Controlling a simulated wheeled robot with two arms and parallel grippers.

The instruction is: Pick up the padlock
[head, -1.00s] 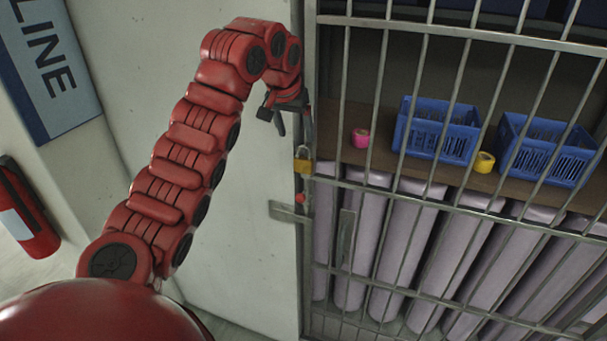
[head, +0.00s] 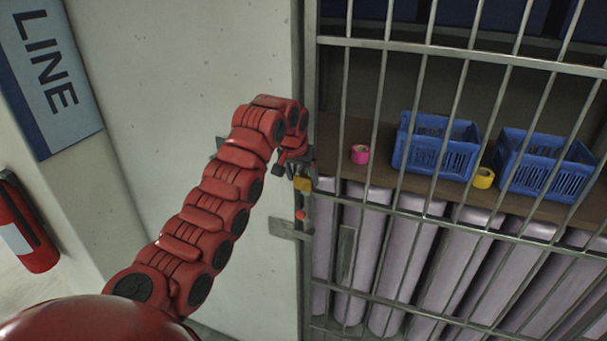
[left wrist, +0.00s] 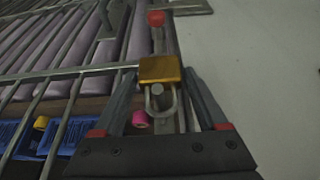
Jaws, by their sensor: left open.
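The padlock (head: 302,184) has a brass body and a grey shackle. It hangs at the left edge of the barred gate, on the latch side. In the left wrist view the padlock (left wrist: 160,70) sits between the fingers, its shackle toward the palm. My left gripper (head: 296,172) is at the padlock, partly covering its top in the head view. In the left wrist view the left gripper (left wrist: 164,92) is open, one finger on each side of the padlock with a gap to it. My right gripper is not in view.
A barred gate (head: 430,49) stands just right of the gripper, with a pale wall (head: 150,60) at left. A red knob (head: 300,215) and a metal latch plate (head: 285,228) are below the padlock. Blue baskets (head: 436,143) and tape rolls (head: 360,154) sit behind the bars.

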